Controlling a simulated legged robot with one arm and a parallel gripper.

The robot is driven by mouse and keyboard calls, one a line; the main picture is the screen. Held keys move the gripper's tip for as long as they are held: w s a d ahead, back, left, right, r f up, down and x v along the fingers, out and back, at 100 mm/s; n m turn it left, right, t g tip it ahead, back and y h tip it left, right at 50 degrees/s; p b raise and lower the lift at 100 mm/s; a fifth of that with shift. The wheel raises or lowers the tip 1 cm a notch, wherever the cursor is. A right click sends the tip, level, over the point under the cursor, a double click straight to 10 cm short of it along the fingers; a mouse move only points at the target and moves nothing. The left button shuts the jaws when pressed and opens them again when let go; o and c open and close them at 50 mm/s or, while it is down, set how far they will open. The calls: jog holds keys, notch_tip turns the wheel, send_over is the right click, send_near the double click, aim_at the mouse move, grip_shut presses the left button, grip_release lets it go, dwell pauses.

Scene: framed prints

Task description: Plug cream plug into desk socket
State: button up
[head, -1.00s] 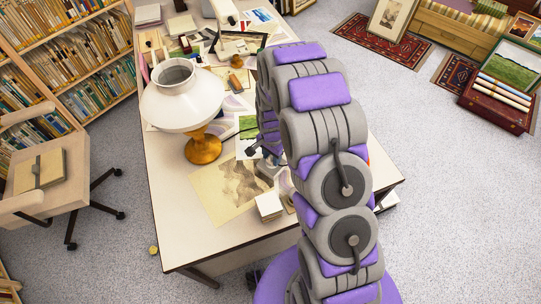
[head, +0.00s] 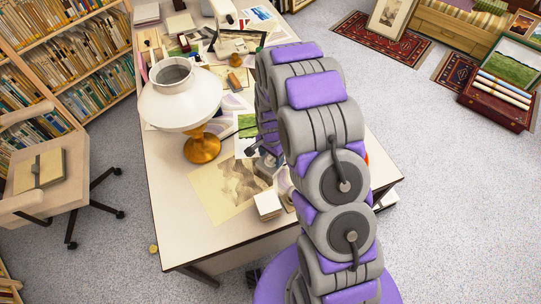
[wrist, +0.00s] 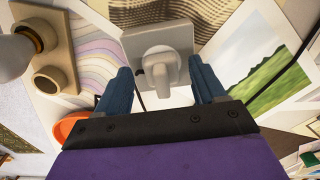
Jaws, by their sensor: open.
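My gripper (wrist: 160,70) is open, with one blue finger on each side of the piece and gaps on both sides. A beige block with two round recesses (wrist: 56,80), which looks like the desk socket, lies to the left. In the head view, my arm hides most of the gripper's surroundings on the desk (head: 190,240).
A white lamp with an amber base (head: 202,147) stands left of my arm. A landscape print (wrist: 265,62) lies right of the fingers, and an orange-red disc (wrist: 72,128) lies at lower left. A small white block (head: 268,206) sits near the front. Dark cords run nearby.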

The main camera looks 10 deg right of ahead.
jog(key=shift+r, duration=0.15)
notch_tip(320, 180, up, 17)
jog(key=p, duration=0.3)
dwell(0.6)
